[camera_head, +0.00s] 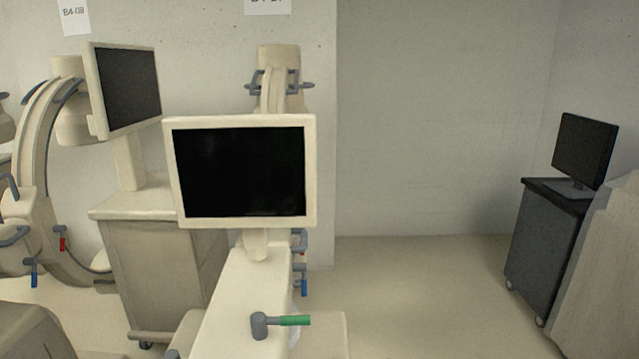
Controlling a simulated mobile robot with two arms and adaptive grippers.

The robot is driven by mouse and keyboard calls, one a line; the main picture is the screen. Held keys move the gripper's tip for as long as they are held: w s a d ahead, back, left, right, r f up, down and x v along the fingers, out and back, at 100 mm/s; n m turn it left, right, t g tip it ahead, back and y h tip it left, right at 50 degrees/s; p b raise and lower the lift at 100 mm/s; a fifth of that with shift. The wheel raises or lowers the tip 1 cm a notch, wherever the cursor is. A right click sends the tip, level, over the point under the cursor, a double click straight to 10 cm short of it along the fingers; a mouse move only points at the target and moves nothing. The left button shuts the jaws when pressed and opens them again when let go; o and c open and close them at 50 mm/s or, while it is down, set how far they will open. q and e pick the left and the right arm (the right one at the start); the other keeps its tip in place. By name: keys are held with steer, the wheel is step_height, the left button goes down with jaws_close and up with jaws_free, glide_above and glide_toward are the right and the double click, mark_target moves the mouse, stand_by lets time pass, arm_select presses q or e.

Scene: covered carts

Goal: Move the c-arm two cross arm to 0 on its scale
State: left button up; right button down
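Two C-arm machines are in view, and I cannot tell which is C-arm two. The centre C-arm (232,290) faces me, with a dark monitor (240,170) hiding much of its arc. A lever with a green grip (295,320) sticks out to the right on its body. A blue-grip lever (304,287) shows behind it at the right. The left C-arm (38,135) shows its curved arc from the side, with a red-grip lever (62,243) and a blue-grip lever (34,279). No cross arm scale is readable. Neither of my grippers is in view.
A beige monitor cart (150,250) with a screen (128,85) stands between the two C-arms. A dark cart (545,240) with a monitor (584,150) stands at the right, partly hidden by a beige covered shape (600,275). The floor (420,290) right of centre is clear.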

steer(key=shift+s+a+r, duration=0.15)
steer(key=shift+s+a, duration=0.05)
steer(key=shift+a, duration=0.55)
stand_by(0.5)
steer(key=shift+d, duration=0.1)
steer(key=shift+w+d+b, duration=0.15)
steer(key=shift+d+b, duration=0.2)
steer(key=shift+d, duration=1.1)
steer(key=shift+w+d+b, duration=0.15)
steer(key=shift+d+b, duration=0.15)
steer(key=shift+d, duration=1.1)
